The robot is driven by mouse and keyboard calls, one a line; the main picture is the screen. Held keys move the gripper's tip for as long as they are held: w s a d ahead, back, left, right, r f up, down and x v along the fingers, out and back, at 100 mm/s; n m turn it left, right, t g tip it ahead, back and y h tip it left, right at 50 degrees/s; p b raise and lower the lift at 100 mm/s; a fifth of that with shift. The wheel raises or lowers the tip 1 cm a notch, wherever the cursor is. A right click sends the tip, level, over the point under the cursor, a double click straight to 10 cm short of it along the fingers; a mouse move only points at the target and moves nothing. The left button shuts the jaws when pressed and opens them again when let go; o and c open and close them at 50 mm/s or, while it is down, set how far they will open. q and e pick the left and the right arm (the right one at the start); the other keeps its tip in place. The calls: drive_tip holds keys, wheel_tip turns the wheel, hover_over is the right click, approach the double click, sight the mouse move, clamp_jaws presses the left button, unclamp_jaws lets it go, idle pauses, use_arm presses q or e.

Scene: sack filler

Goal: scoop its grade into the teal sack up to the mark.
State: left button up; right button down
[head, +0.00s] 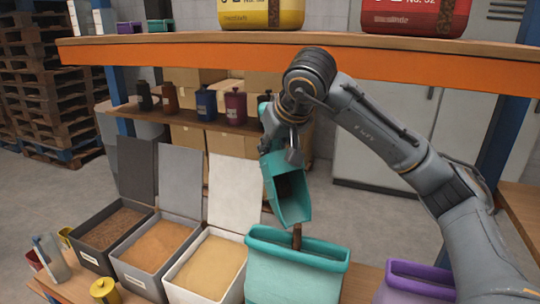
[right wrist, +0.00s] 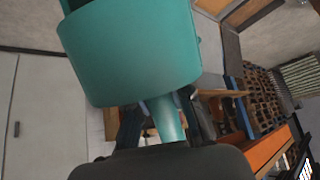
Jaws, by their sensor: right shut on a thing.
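My right gripper (head: 292,148) is shut on the teal scoop (head: 287,190), which also fills much of the right wrist view (right wrist: 135,55), its handle between the fingers. The scoop is tipped mouth down over the teal sack (head: 295,272), and a narrow brown stream (head: 297,236) falls from it into the sack's open top. The fill level and any mark inside the sack are hidden. Three open bins stand left of the sack: a dark one (head: 92,263) with brown grain, a grey one (head: 140,280) with orange-tan grain and a white one (head: 185,292) with pale yellow grain. My left gripper is out of view.
A purple sack (head: 418,270) stands right of the teal one. An orange-edged shelf (head: 200,53) crosses above, with yellow (head: 262,12) and red (head: 415,18) containers on it. A yellow canister (head: 104,290) stands at the front left.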

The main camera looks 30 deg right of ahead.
sight(278, 150)
drive_tip(key=shift+s+r+t+b, duration=0.25)
drive_tip(key=shift+s+t+b, duration=0.25)
drive_tip(key=shift+b, duration=0.75)
drive_tip(key=shift+s+a+r+t+b, duration=0.1)
drive_tip(key=shift+s+r+t+b, duration=0.25)
drive_tip(key=shift+s+t+b, duration=0.75)
drive_tip(key=shift+s+a+r+t+b, duration=0.1)
drive_tip(key=shift+s+r+t+b, duration=0.4)
drive_tip(key=shift+b, duration=1.1)
drive_tip(key=shift+s+r+t+b, duration=0.15)
drive_tip(key=shift+s+t+b, duration=0.3)
drive_tip(key=shift+s+b, duration=0.35)
drive_tip(key=shift+s+r+t+b, duration=0.15)
drive_tip(key=shift+s+t+b, duration=0.3)
drive_tip(key=shift+s+b, duration=0.3)
drive_tip(key=shift+s+r+t+b, duration=0.3)
drive_tip(key=shift+s+t+b, duration=0.15)
drive_tip(key=shift+b, duration=0.25)
wheel_tip(278, 150, up, 3)
drive_tip(key=g+p, duration=0.6)
drive_tip(key=p, duration=0.9)
